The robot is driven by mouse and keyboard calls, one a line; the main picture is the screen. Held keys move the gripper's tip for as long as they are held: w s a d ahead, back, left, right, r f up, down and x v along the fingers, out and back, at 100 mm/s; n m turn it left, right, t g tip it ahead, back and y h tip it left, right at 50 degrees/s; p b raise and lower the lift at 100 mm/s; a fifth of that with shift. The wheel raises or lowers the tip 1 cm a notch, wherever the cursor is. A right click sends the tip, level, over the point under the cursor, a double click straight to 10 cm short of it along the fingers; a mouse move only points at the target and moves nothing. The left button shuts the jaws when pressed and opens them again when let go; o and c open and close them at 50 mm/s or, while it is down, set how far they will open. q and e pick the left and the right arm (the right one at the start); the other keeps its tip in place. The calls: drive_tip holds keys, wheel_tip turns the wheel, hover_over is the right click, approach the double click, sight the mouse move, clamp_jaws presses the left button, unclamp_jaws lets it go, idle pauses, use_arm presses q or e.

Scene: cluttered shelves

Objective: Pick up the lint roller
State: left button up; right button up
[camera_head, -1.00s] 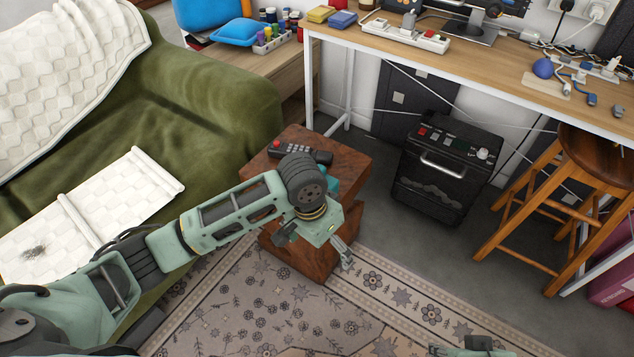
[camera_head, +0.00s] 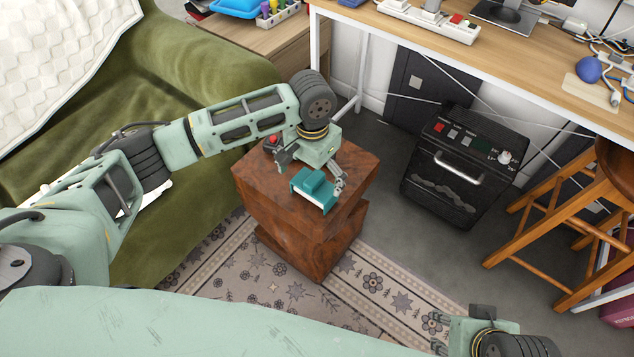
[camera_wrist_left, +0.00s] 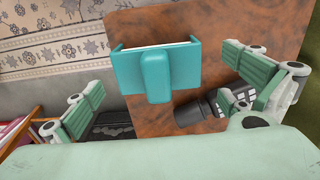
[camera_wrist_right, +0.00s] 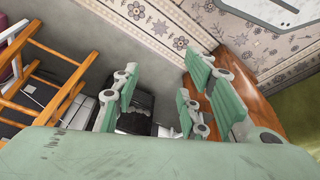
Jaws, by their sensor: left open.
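A teal object with a broad U-shaped head, a white strip inside it and a short block-like handle, which appears to be the lint roller (camera_head: 315,188), lies on the brown wooden side table (camera_head: 262,190). It also shows in the left wrist view (camera_wrist_left: 155,70), between the spread fingers. My left gripper (camera_head: 312,168) is open and empty, over the table beside the teal object. I cannot tell its exact height above it. My right gripper (camera_head: 437,335) is open and empty, low at the bottom right, away from the table.
A dark remote-like object (camera_wrist_left: 205,110) with light buttons lies beside the teal object. A green sofa (camera_head: 205,60) stands left of the table. A black heater-like box (camera_head: 455,165), a wooden stool (camera_head: 540,215) and a desk (camera_head: 430,45) are to the right. Patterned rug covers the floor in front.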

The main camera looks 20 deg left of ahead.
sight(314, 190)
use_arm(q)
drive_tip(key=shift+s+f, duration=0.15)
drive_tip(key=shift+f, duration=0.7)
wheel_tip(314, 190, down, 4)
drive_tip(key=shift+d+b, duration=0.15)
drive_tip(key=shift+b, duration=1)
drive_tip(key=shift+f, duration=0.15)
use_arm(e)
drive_tip(key=w+a+r+t, duration=0.1)
drive_tip(key=w+t, duration=0.1)
drive_tip(key=w, duration=0.3)
drive_tip(key=w+a+r+t+y, duration=0.1)
drive_tip(key=w+a+r+t, duration=0.1)
drive_tip(key=w, duration=0.3)
drive_tip(key=shift+r+t, duration=0.3)
drive_tip(key=shift+t, duration=0.4)
use_arm(q)
drive_tip(key=shift+c, duration=0.5)
use_arm(e)
drive_tip(key=shift+a, duration=0.1)
use_arm(q)
drive_tip(key=c, duration=1)
